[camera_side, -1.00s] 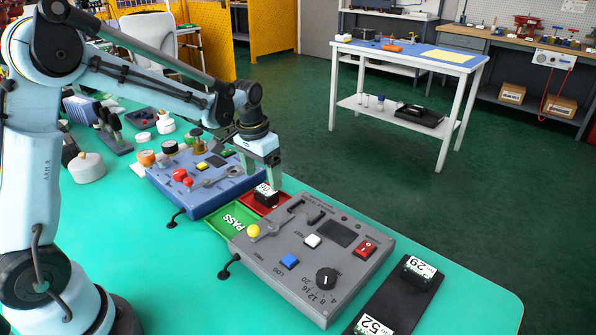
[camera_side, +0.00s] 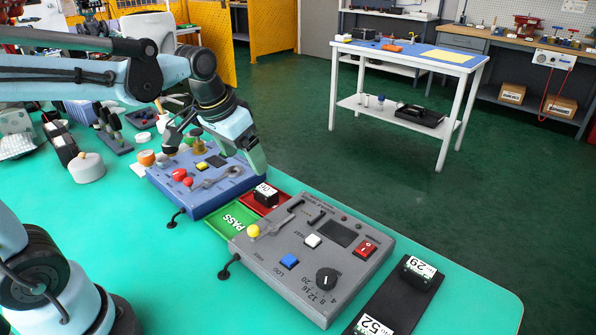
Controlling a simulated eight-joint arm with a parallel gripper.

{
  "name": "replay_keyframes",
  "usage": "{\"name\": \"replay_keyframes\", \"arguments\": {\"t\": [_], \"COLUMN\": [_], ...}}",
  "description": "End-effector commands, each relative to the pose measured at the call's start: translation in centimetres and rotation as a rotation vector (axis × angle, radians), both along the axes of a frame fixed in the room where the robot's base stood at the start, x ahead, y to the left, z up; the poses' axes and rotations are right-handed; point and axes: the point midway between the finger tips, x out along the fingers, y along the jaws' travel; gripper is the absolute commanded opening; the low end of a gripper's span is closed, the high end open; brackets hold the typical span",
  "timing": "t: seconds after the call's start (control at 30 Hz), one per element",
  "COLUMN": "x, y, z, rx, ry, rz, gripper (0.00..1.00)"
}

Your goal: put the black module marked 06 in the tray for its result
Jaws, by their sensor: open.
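The black module marked 06 (camera_side: 265,195) sits in the red tray (camera_side: 283,206), with its white label facing up. The green tray marked PASS (camera_side: 229,223) is beside it, in front and to the left, and is empty. My gripper (camera_side: 259,168) is open and empty, above and slightly behind the module and apart from it. One finger hides most of the other. No word on the red tray is readable.
A grey test box (camera_side: 318,268) with knob and buttons stands right of the trays. A blue box (camera_side: 215,195) with levers stands left. A black rack (camera_side: 400,297) at front right holds modules marked 29 (camera_side: 419,270) and 52 (camera_side: 372,325).

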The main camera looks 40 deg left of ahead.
Motion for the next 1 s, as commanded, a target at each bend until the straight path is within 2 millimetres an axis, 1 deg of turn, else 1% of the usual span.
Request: {"name": "replay_keyframes", "arguments": {"t": [0.03, 0.2, 0.3, 0.4, 0.57, 1.0], "x": [-1.3, -4.4, -5.8, -6.6, -7.2, -7.2], "y": [-0.6, -1.9, -2.5, -2.8, -3.0, -3.0], "z": [-0.1, -0.8, -1.5, -2.1, -2.5, -2.5], "rx": [0.0, -0.005, -0.011, -0.016, -0.02, -0.021], "ry": [-0.033, -0.145, -0.199, -0.236, -0.264, -0.265], "rz": [-0.003, -0.004, -0.006, -0.007, -0.008, -0.007], "gripper": [0.84, 0.84, 0.84, 0.84, 0.84, 0.84]}}
